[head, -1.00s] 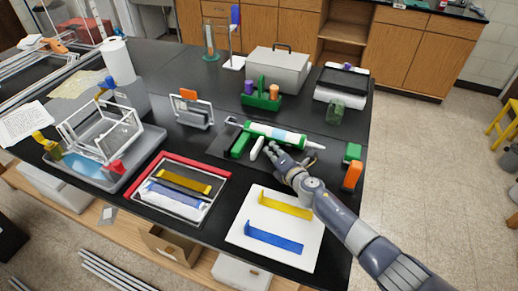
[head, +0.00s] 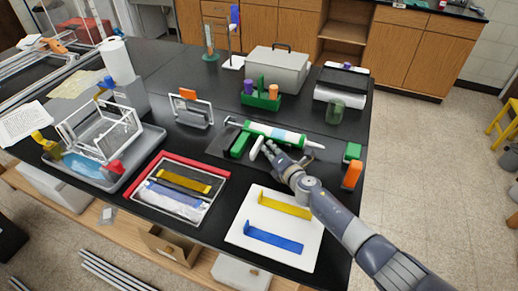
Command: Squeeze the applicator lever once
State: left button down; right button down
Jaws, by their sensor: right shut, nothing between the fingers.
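The applicator (head: 275,134) lies on a dark grey mat (head: 220,141) in the middle of the black bench. It has a green and white tube with a pale nozzle pointing right, a green handle (head: 240,145) and a white lever (head: 256,148). My right gripper (head: 268,149) is shut and empty, just right of the lever and below the tube. Whether its fingertips touch the lever cannot be told at this size. My left gripper is not in view.
A white board (head: 240,236) with a yellow and a blue bracket lies in front. A red-rimmed tray (head: 222,192) is at its left. Green and orange blocks (head: 352,174) stand right of my gripper. A green caddy (head: 262,103) and a grey case (head: 278,72) stand behind.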

jog(key=shift+w+a+b, duration=0.15)
jog(key=shift+a+b, duration=0.05)
jog(key=shift+a, duration=0.45)
jog(key=shift+w+a+b, duration=0.15)
jog(key=shift+a+b, duration=0.05)
jog(key=shift+a, duration=0.45)
dwell(1.6)
jog(key=shift+d, duration=0.1)
jog(key=shift+s+d+p, duration=0.25)
jog(key=shift+d, duration=0.5)
jog(key=shift+s+d+p, duration=0.2)
jog(key=shift+d, duration=0.55)
jog(key=shift+d, duration=0.1)
jog(key=shift+s+d, duration=0.1)
jog(key=shift+d, duration=0.2)
jog(key=shift+s+d+p, duration=0.15)
jog(key=shift+s+d, duration=0.1)
jog(key=shift+d, duration=0.45)
jog(key=shift+s+d+p, duration=0.2)
jog(key=shift+d, duration=0.45)
jog(key=shift+s+d+p, duration=0.15)
jog(key=shift+s+d, duration=0.1)
jog(key=shift+d, duration=0.45)
jog(key=shift+r, duration=0.1)
